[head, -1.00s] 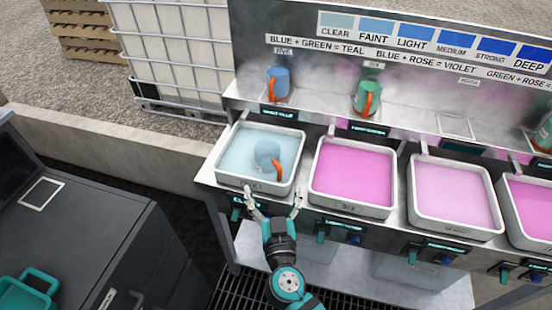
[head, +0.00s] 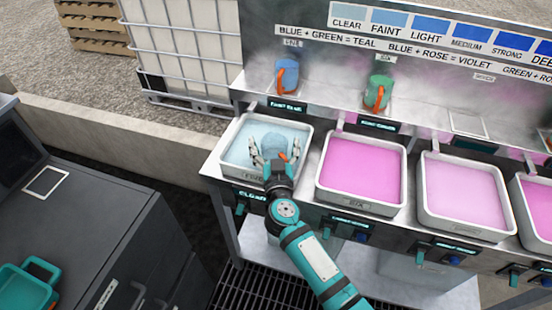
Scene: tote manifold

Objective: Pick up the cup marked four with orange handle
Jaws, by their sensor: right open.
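A pale blue cup (head: 273,145) with an orange handle (head: 282,157) stands in the light blue liquid of the leftmost tote (head: 233,135). No number can be read on it. My right gripper (head: 274,152) is open over the same tote, its fingers spread to either side of the cup. Whether the fingers touch the cup cannot be seen. The gripper's wrist hides the cup's lower front. A blue cup (head: 287,76) and a green cup (head: 379,91), both with orange handles, stand on the shelf behind. My left gripper is not in view.
Totes of pink liquid (head: 361,170) and paler pink liquid (head: 461,190) stand to the right. A dark cabinet (head: 100,225) with a teal container (head: 28,285) is at the left. A sign board (head: 430,35) rises behind the shelf.

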